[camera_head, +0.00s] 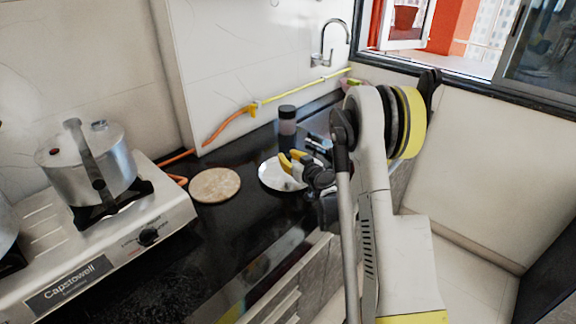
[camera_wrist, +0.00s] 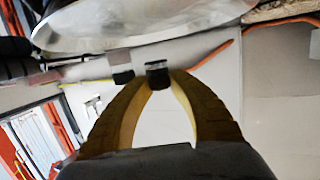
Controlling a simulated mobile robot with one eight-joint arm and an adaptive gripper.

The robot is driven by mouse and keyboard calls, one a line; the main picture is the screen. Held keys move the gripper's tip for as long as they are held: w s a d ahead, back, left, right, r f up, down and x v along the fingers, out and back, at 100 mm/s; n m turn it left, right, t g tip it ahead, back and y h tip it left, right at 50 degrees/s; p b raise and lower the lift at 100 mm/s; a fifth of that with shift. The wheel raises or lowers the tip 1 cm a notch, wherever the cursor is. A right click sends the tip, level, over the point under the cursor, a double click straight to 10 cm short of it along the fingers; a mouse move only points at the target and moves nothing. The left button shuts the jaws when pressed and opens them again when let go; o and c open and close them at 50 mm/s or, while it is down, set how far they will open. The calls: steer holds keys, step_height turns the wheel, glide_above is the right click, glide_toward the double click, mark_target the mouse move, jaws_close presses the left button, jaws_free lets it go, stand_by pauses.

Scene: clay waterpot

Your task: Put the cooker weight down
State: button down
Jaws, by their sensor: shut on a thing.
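I cannot tell whether the weight touches the plate. In the head view the weight is too small or hidden to make out.
A steel pressure cooker (camera_head: 88,165) stands on the stove (camera_head: 110,240) at left. A round tan board (camera_head: 215,185) lies left of the plate. A dark-capped jar (camera_head: 287,122) stands behind the plate. An orange and yellow hose (camera_head: 230,124) runs along the wall. The front counter is clear.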

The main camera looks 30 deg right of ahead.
step_height(320, 180, down, 2)
steer(key=shift+f+b, duration=0.15)
steer(key=shift+b, duration=0.2)
steer(key=shift+s+f, duration=0.15)
steer(key=shift+f, duration=0.05)
